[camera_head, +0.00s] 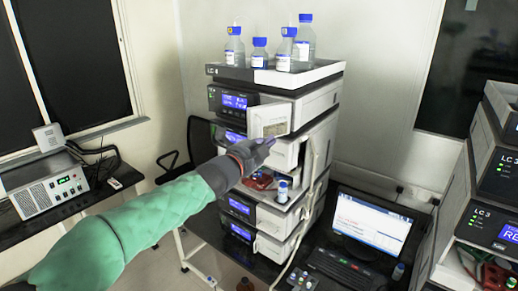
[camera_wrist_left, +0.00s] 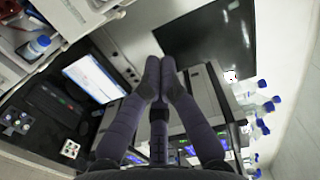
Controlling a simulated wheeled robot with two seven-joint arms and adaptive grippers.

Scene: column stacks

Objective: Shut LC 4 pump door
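The LC 4 stack stands in the middle of the head view, with its LC 4 label on the top tray (camera_head: 275,74). A pale door panel (camera_head: 269,121) stands out from the stack's upper front, beside a module with a lit blue display (camera_head: 236,101); it looks open. My left gripper (camera_head: 268,143) is just below this panel, close to the stack's front; I cannot tell whether it touches. In the left wrist view the fingertips (camera_wrist_left: 160,65) are together with nothing visible between them. My right gripper is in neither view.
Several blue-capped bottles (camera_head: 303,42) stand on the top tray. An open bay below holds a small bottle (camera_head: 282,191). A laptop (camera_head: 370,222) sits right of the stack, and the LC 3 stack (camera_head: 490,190) stands at the far right.

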